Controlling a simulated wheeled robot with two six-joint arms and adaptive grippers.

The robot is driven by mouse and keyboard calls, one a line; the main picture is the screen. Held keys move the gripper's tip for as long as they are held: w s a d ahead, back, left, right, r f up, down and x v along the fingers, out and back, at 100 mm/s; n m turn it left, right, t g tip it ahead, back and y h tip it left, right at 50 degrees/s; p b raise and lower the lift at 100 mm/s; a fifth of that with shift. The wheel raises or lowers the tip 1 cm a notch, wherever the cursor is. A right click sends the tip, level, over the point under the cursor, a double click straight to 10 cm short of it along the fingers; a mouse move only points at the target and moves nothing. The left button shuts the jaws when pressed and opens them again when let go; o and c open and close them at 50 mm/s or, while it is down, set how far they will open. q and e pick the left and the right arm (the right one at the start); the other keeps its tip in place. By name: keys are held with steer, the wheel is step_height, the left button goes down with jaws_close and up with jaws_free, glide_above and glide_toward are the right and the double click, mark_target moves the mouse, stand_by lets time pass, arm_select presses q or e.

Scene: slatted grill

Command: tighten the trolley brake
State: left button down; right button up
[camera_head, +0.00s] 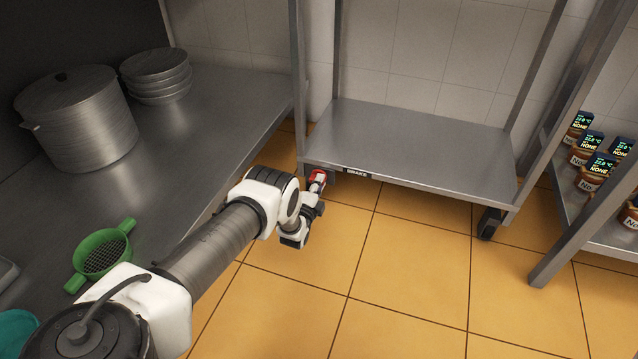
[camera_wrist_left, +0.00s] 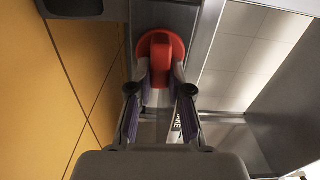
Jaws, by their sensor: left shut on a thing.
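The metal trolley (camera_head: 418,149) stands against the tiled wall, with a label reading BRAKE on its lower front edge. The red brake knob (camera_head: 319,176) sits at the trolley's lower left corner, just left of the label. In the left wrist view the red brake knob (camera_wrist_left: 160,48) has a round base and a raised grip. My left gripper (camera_head: 316,186) reaches down to it, and in the wrist view its fingers (camera_wrist_left: 161,85) are shut on the knob's raised grip. The gripper partly hides the knob in the head view. My right gripper is not in view.
A steel counter (camera_head: 205,130) on the left holds a large pot (camera_head: 80,120), stacked bowls (camera_head: 156,75) and a green strainer (camera_head: 101,256). A rack (camera_head: 560,215) with several labelled jars stands on the right. The orange tiled floor (camera_head: 400,270) in front of the trolley is clear.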

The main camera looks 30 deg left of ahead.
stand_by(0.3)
arm_select(q)
steer(key=c, duration=1.1)
jaws_free()
steer(key=v, duration=1.2)
